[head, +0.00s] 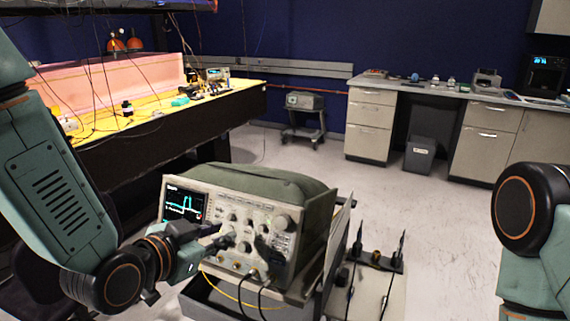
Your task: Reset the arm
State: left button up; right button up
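My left arm comes in from the left, and its dark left gripper (218,240) is in front of the oscilloscope's control panel. The fingers blend with the dark knobs, so I cannot tell whether they are open or shut, or whether they touch the panel. The oscilloscope (285,222) is a grey-beige unit with a green cover and a lit screen showing a cyan trace. A yellow cable and dark cables hang from its lower front. Only a green link and a dark round joint of my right arm show at the right edge; its gripper is out of view.
A bench with a yellow top (150,122), pink foam and loose cables stands at the left. A grey counter with drawers (370,125) runs along the back right, with a grey bin (420,155) beneath. A small trolley (304,128) stands at the back wall. The pale floor (420,205) between is clear.

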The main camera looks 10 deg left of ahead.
pick_arm(q)
jog(key=s+a+f+n+g+y+b, duration=0.1)
jog(key=s+f+n+g, duration=0.2)
jog(key=s+f, duration=0.45)
jog(key=s+a+f+n+g+y+b, duration=0.1)
jog(key=s+a+f+n+g+b, duration=0.3)
jog(key=f, duration=0.7)
jog(key=s+d+f+n+g+y+p, duration=0.1)
jog(key=s+f+g+y, duration=0.1)
jog(key=s+f, duration=0.65)
jog(key=s+f+g+b, duration=0.2)
jog(key=s+f+g, duration=0.1)
jog(key=s+f, duration=0.5)
jog(key=s, duration=0.3)
jog(key=shift+f+g, duration=0.3)
jog(key=shift+f, duration=0.05)
jog(key=shift+w+a, duration=0.1)
jog(key=shift+a, duration=0.1)
